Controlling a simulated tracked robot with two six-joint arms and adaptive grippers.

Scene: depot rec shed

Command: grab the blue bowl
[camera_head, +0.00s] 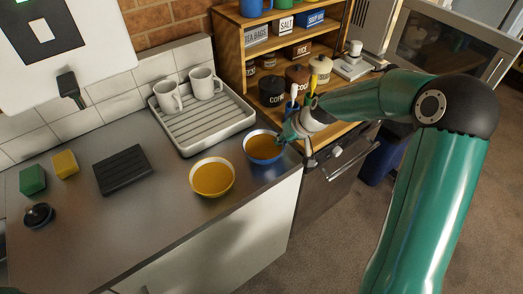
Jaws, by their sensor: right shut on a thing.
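The blue bowl (264,148), with an orange-brown inside or filling, is at the right edge of the steel counter. My right gripper (284,134) comes in from the right and is shut on the bowl's right rim. The fingertips are small and partly hidden by the gripper itself. I cannot tell whether the bowl is lifted off the counter.
A wooden shelf (232,60) with canisters stands close behind my right gripper. The front counter is clear.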

